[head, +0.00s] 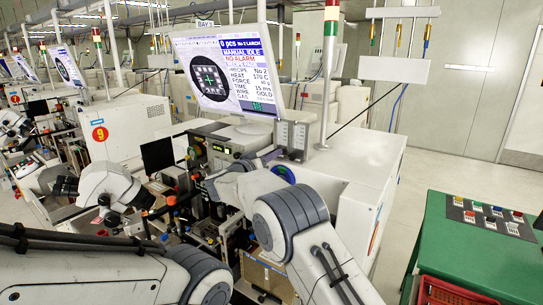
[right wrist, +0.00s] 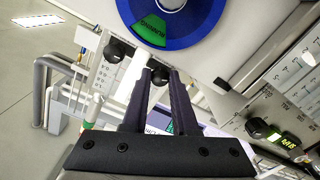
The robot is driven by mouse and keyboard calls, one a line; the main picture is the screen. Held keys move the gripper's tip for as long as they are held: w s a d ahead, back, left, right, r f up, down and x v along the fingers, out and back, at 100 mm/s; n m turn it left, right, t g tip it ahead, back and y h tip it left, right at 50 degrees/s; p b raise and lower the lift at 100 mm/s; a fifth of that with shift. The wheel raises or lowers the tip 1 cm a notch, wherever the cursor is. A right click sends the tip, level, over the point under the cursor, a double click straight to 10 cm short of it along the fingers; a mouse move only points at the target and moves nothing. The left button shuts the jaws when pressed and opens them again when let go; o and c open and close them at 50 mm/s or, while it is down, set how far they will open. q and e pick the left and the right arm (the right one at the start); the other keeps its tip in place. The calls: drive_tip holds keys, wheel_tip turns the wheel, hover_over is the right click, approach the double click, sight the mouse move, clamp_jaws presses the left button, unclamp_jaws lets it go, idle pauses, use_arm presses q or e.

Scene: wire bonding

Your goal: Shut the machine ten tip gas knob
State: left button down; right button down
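In the right wrist view a black round knob (right wrist: 160,75) shows between the fingertips of my right gripper (right wrist: 160,72). The two dark fingers stand apart, with a gap around the knob; I cannot tell whether either touches it. A second black knob (right wrist: 118,51) sits just left of the fingers, beside a scaled gauge (right wrist: 108,76). The knob labels are too small to read, so I cannot tell which is the tip gas knob. In the head view my right arm reaches the machine (head: 362,160), hiding part of its front. My left gripper is out of view.
A blue disc (right wrist: 190,35) with a green label lies close beyond the fingers. Another knob (right wrist: 257,128) and a green display (right wrist: 284,141) are at right. The monitor (head: 222,75) stands above the machine. A green table (head: 465,258) with a red crate (head: 450,293) is at right.

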drive_tip(key=shift+m, duration=0.3)
drive_tip(key=shift+m+b, duration=1)
drive_tip(key=shift+m, duration=2.1)
drive_tip(key=c, duration=1)
unclamp_jaws()
